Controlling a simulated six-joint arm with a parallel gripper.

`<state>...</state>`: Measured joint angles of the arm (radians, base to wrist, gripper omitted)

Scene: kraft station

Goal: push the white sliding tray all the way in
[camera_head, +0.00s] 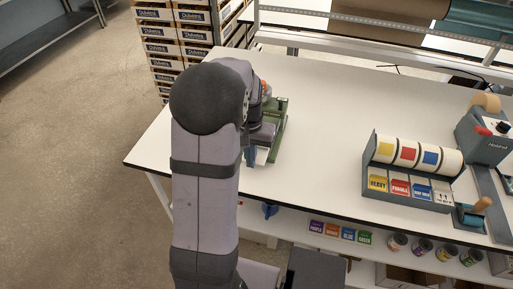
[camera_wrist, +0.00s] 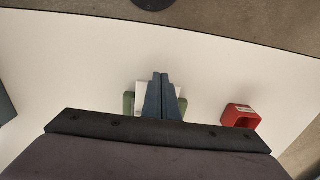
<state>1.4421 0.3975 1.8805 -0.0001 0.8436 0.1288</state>
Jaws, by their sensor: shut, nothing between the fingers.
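The white sliding tray (camera_head: 262,156) shows as a small pale patch at the near end of a green housing (camera_head: 279,125), beside my gripper in the head view. Most of it is hidden by my arm. In the wrist view, a piece of the white tray (camera_wrist: 143,101) shows behind and beside my fingers, with green edges (camera_wrist: 128,104) around it. My gripper (camera_wrist: 160,78) is shut and empty, its blue-grey fingers together over the tray area. It also shows in the head view (camera_head: 251,158). I cannot tell whether the fingers touch the tray.
In the head view, a label roll rack (camera_head: 408,185) and a grey machine (camera_head: 482,130) stand on the right. The table (camera_head: 330,120) between is clear.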

